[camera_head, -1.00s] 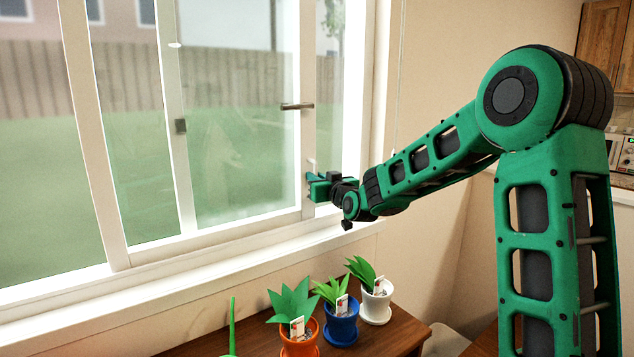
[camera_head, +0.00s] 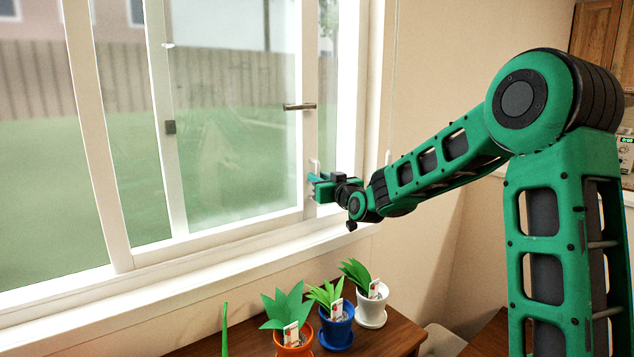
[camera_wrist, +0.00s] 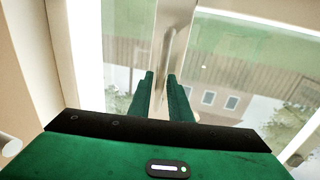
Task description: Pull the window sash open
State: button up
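The window sash (camera_head: 307,150) is a white-framed glass pane with a white vertical pull handle (camera_head: 314,165) low on its right stile. A dark metal lever (camera_head: 299,106) sits higher on the sash. My gripper (camera_head: 313,184) is at the lower part of this stile, at the handle. In the wrist view, the two green fingers of my gripper (camera_wrist: 160,76) lie close together, one on each side of the slim upright handle (camera_wrist: 166,50). They look shut on it; the contact itself is partly hidden.
Potted plants in orange (camera_head: 294,347), blue (camera_head: 337,327) and white (camera_head: 372,306) pots stand on a wooden table (camera_head: 395,330) below the sill (camera_head: 200,280). Plain wall (camera_head: 440,60) lies right of the window.

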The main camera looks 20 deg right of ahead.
jog(key=s+d, duration=0.1)
jog(key=s, duration=0.8)
jog(key=shift+s+d, duration=0.4)
jog(key=shift+f, duration=0.1)
jog(key=s+d+f+m+g+h, duration=0.2)
jog(key=s+d+f+g, duration=0.4)
jog(key=s, duration=0.5)
jog(key=s+d+f+m+g+h, duration=0.1)
jog(key=s+d+f+g+h, duration=0.25)
jog(key=s+d+f, duration=0.55)
jog(key=s+f+m+g+y, duration=0.1)
jog(key=s+g, duration=0.3)
jog(key=s, duration=1)
jog(key=s+f+m+g+y, duration=0.1)
jog(key=s+m+g, duration=0.3)
jog(key=s, duration=1)
jog(key=shift+a+f, duration=0.25)
jog(key=shift+f, duration=0.1)
